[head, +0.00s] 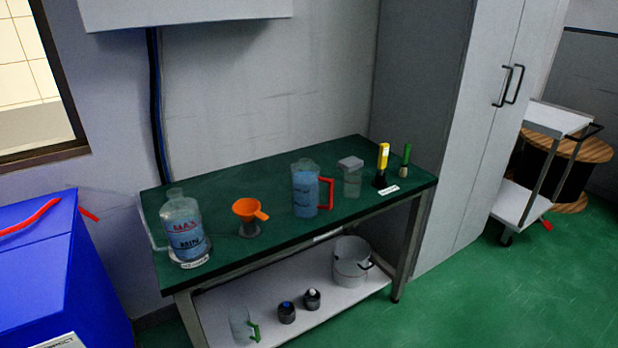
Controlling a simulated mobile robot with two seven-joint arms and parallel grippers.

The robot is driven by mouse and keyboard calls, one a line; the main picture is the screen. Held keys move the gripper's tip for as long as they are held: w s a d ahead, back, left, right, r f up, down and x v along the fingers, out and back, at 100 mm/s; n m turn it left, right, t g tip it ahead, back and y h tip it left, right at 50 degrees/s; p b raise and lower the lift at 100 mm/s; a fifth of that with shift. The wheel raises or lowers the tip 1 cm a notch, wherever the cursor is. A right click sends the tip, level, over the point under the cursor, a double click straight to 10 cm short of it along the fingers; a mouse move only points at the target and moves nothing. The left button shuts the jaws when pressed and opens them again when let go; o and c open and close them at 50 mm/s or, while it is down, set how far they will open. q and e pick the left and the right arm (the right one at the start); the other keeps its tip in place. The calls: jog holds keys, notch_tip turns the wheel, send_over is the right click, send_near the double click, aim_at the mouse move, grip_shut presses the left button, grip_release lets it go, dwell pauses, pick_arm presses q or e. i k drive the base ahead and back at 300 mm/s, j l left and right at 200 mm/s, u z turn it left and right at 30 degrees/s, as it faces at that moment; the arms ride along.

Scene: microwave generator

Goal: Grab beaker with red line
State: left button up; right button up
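A clear jug (182,235) with red marking near its upper part, dark marking below and blue contents stands at the left end of the green table top. A clear beaker (305,190) with blue contents and a red handle (326,195) on its right side stands upright near the middle of the table. I cannot tell whether the beaker bears a red line. Neither of my grippers shows in the head view.
The green-topped table (270,225) also holds an orange funnel (249,209), a small clear container (352,178) and yellow and green tools. Its lower shelf (310,320) holds several vessels. A blue box (55,270) is at left, a grey cabinet (470,130) at right. Green floor is free in front.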

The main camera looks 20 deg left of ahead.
aim_at(352, 183)
jog(key=i+l+u, duration=0.1)
jog(key=u, duration=0.25)
jog(key=i+l+u, duration=0.2)
jog(key=u, duration=0.2)
jog(key=i+l+u, duration=0.2)
jog(key=u, duration=0.15)
